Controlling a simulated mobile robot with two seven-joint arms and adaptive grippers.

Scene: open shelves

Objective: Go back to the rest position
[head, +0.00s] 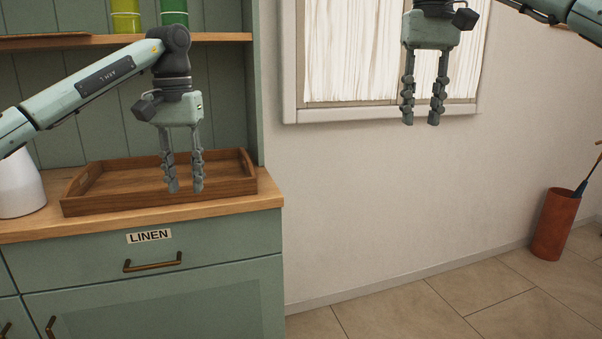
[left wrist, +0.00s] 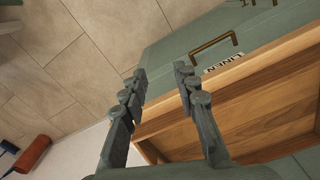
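My left gripper (head: 186,190) points down in front of the wooden tray on the cabinet top, with its fingers apart and nothing between them. In the left wrist view the two fingers of this gripper (left wrist: 160,75) are also apart and empty, with the cabinet front beyond. My right gripper (head: 422,122) hangs pointing down in front of the window and wall at the upper right. Its fingers are apart and nothing is between them.
A wooden tray (head: 232,186) stands on the cabinet's wooden top (head: 115,222), above a drawer labelled LINEN (head: 149,236). A white vessel (head: 22,192) stands at the left. Green containers (head: 126,16) stand on the shelf above. A reddish-brown bin (head: 554,225) stands on the floor at right.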

